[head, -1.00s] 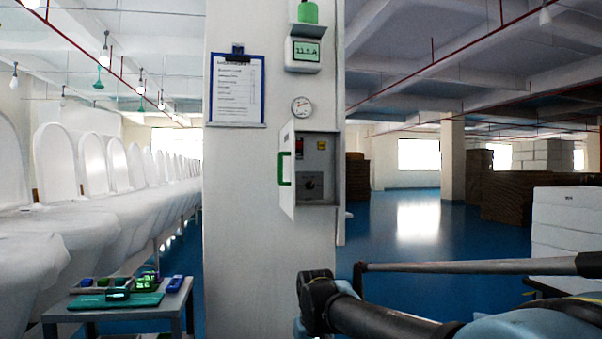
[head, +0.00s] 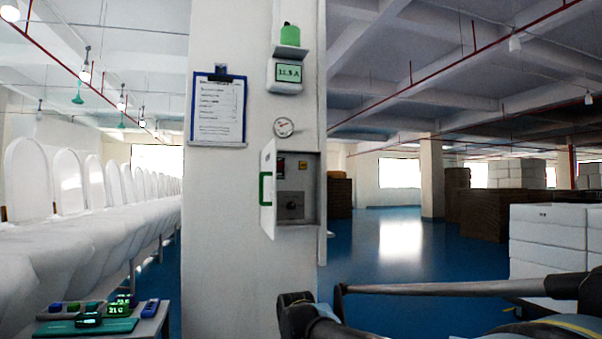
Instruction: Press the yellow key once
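No plainly marked yellow key shows. The only yellow I see on the panels is a small yellow square (head: 302,166) inside the open grey control box (head: 307,228) on the white pillar; I cannot tell if it is a key or a label. A dark reddish window (head: 280,165) is left of it, and a dark round knob (head: 291,206) sits below. The box door (head: 267,205), with a green handle, stands open to the left. My arm reaches in at the lower right, well below and apart from the box.
The white pillar (head: 235,250) also carries a clipboard (head: 218,110), a gauge (head: 284,127) and a display (head: 289,74) under a green lamp. A small table (head: 150,327) with several small devices stands at lower left. White boxes (head: 545,235) stand at right. Blue floor (head: 400,275) is clear.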

